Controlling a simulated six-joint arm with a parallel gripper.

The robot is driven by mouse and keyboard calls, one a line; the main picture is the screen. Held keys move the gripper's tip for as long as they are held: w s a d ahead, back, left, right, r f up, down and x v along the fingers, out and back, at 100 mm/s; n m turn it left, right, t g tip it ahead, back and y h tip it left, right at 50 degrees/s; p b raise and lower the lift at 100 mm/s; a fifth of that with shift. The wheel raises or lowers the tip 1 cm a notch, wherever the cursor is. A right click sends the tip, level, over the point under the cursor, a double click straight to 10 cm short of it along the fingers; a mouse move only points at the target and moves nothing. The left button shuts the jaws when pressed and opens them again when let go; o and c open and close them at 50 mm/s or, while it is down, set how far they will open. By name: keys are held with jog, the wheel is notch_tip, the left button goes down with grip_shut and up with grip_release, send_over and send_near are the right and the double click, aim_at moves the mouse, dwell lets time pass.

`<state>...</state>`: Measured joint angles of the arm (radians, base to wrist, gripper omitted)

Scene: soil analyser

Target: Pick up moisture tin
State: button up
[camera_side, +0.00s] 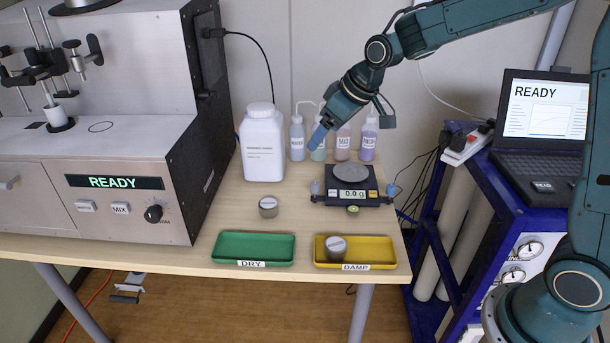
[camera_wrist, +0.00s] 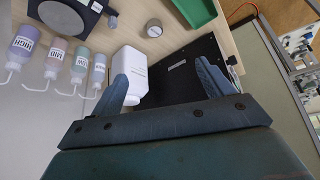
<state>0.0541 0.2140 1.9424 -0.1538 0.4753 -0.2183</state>
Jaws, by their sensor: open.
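One grey lidded moisture tin (camera_side: 268,206) stands on the bare table between the white bottle and the green tray. It also shows near the top of the wrist view (camera_wrist: 154,28). A second similar tin (camera_side: 336,247) stands in the yellow DAMP tray (camera_side: 390,257). My gripper (camera_side: 317,137) is high above the back of the table, in front of the small bottles, well apart from both tins. In the wrist view its two fingers (camera_wrist: 163,82) are spread wide with nothing held between them.
A green DRY tray (camera_side: 253,249) is empty. A balance (camera_side: 351,190) reading 0.0 stands right of the table tin. A large white bottle (camera_side: 263,142) and several wash bottles (camera_side: 369,135) line the back. The analyser (camera_side: 120,200) blocks the left; a laptop cart (camera_side: 520,175) stands right.

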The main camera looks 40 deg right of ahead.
jog(key=w+f, duration=0.9)
jog(key=n+y, duration=0.1)
send_near(269, 204)
jog(key=v, duration=0.3)
jog(key=shift+w+n, duration=0.15)
jog(key=shift+n, duration=0.15)
jog(key=shift+x, duration=4.15)
jog(key=shift+x, duration=2.6)
jog(key=shift+d, duration=0.1)
